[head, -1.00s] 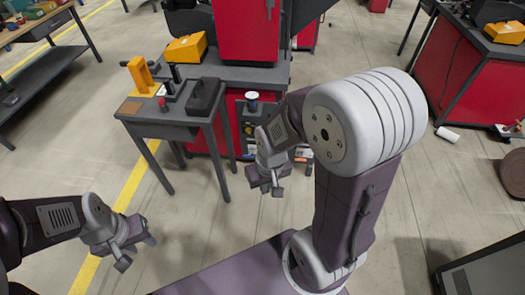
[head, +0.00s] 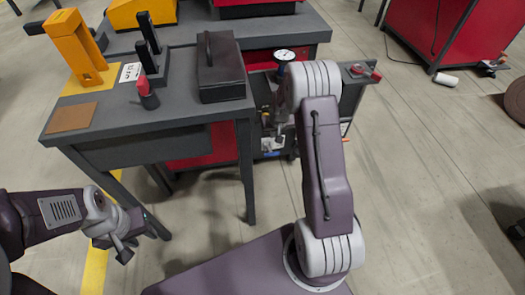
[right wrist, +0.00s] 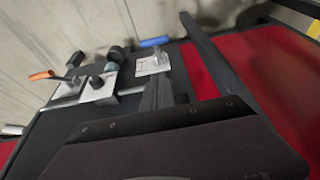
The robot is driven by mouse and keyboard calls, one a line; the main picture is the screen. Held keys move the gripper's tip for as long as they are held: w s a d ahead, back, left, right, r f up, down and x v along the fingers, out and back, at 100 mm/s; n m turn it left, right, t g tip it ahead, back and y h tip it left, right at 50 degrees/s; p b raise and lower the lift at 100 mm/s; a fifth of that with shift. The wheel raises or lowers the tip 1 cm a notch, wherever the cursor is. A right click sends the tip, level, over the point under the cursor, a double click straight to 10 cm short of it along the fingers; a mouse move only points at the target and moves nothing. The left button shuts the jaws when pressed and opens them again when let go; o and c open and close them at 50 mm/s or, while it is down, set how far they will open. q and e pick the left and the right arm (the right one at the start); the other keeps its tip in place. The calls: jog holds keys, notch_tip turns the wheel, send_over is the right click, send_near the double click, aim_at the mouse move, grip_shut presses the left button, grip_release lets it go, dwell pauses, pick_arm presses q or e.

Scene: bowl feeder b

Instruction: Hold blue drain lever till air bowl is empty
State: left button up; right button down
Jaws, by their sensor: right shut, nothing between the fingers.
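A blue lever (right wrist: 154,41) on a pale bracket shows at the top middle of the right wrist view. In the head view a small blue part (head: 272,153) shows low on the dark panel beside the table. My right gripper (right wrist: 166,92) is shut and empty; its tips are short of the blue lever and apart from it. In the head view my right gripper (head: 280,130) is small and partly hidden by my arm, in front of the panel. My left gripper (head: 140,242) is open and empty over the floor at lower left. I cannot make out the air bowl clearly.
An orange lever (right wrist: 42,75) and dark fittings sit left of the blue lever. A round gauge (head: 284,55) is above the panel. A grey table (head: 180,118) stands left, with a black case (head: 220,70) and an orange stand (head: 80,50).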

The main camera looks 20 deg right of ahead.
jog(key=b, duration=0.6)
send_over(271, 153)
jog(key=w, duration=0.1)
notch_tip(271, 153, down, 10)
jog(key=shift+d+f, duration=0.1)
jog(key=shift+d, duration=0.05)
jog(key=shift+s+f+b, duration=0.2)
jog(key=shift+f+b, duration=0.2)
jog(key=shift+f, duration=0.2)
jog(key=shift+s+f+b, duration=0.15)
jog(key=shift+f+b, duration=0.2)
jog(key=shift+f, duration=0.2)
jog(key=shift+s+f+b, duration=0.25)
jog(key=shift+f+b, duration=0.1)
jog(key=shift+f, duration=0.1)
jog(key=shift+a, duration=0.2)
